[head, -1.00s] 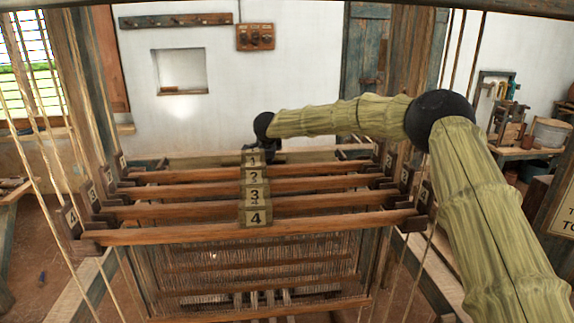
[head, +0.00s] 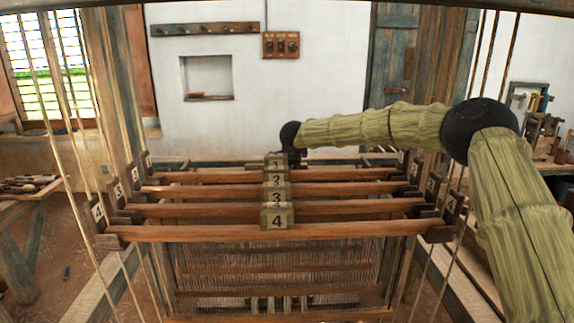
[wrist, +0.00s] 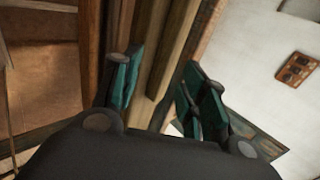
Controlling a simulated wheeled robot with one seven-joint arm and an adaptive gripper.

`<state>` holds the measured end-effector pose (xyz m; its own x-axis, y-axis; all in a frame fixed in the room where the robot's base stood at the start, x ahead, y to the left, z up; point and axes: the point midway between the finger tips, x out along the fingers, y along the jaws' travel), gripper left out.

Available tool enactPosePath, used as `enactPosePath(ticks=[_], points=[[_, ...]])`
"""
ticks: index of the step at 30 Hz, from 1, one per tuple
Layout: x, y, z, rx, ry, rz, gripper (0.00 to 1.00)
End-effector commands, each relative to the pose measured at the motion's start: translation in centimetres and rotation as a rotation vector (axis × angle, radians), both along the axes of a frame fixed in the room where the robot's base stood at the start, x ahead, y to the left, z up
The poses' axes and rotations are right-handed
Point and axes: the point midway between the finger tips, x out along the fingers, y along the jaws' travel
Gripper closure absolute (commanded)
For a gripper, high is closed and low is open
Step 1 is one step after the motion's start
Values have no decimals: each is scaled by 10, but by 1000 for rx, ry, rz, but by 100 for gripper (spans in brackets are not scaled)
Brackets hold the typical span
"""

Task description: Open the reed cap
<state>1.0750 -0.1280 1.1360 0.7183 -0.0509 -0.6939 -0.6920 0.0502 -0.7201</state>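My gripper (wrist: 157,80) shows in the wrist view with its two teal-padded fingers apart. Long wooden bars (wrist: 168,65) run through the picture behind and between the fingers; I cannot tell whether either finger touches them. In the head view my wrist reaches over the loom from the right, and the dark gripper body (head: 294,156) dips behind the rearmost numbered shaft, its fingertips hidden. I cannot clearly pick out the reed cap; a pale wooden beam (head: 205,160) behind the shafts is mostly hidden.
Several wooden shafts with number plates (head: 277,216) cross the loom in front of my gripper. Cords (head: 62,130) hang at the left. A peg rail (head: 205,29) and switch board (head: 281,45) are on the back wall. A tool bench (head: 25,190) stands at left.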

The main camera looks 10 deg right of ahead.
Motion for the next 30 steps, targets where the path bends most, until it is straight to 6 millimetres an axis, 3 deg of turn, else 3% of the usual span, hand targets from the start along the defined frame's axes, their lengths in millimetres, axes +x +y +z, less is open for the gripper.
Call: enactPosePath(ticks=[11, 30], points=[[-6, 4, 5, 0, 2, 4, 57], [-77, 7, 74, 0, 1, 3, 57]])
